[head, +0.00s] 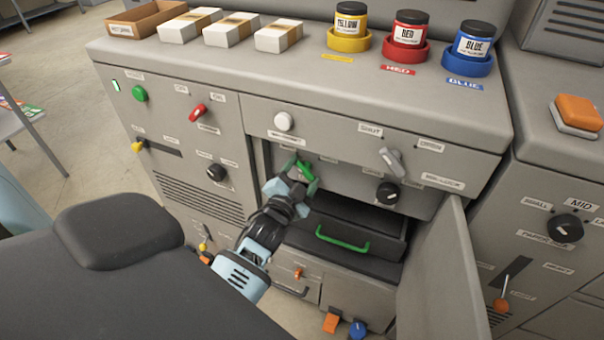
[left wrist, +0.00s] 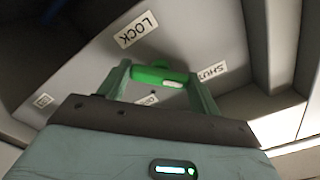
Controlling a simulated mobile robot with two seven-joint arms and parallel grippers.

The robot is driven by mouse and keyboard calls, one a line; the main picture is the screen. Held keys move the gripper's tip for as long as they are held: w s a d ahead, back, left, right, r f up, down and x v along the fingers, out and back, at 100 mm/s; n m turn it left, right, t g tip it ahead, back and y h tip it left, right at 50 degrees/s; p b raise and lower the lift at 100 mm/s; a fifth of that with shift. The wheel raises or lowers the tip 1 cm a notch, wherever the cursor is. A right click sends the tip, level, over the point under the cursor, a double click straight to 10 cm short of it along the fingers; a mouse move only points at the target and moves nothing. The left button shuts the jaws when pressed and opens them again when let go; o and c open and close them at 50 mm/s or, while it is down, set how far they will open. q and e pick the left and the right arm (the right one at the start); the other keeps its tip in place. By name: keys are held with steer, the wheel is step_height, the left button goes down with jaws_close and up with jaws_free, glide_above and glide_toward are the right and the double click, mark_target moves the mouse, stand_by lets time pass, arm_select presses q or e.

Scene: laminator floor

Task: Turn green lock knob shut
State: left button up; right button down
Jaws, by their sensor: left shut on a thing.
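The green lock knob (head: 306,174) is on the panel inside the open bay of the grey machine. It also shows in the left wrist view (left wrist: 158,74), as a green bar with a white mark at its right end. A LOCK label (left wrist: 136,30) is above it and a SHUT label (left wrist: 212,71) is to its right. My left gripper (head: 298,176) is shut on the knob, one finger at each side of it. In the left wrist view the bar lies across between the fingers (left wrist: 160,84). My right gripper is in neither view.
An open drawer with a green handle (head: 342,243) is below the knob. An open door (head: 440,275) stands to the right of the bay. A black knob (head: 388,192) and a grey lever (head: 391,160) are on the right. Ink jars stand in coloured holders (head: 404,52) on top.

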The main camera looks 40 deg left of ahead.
arm_select(q)
steer(key=o, duration=1)
steer(key=v, duration=0.8)
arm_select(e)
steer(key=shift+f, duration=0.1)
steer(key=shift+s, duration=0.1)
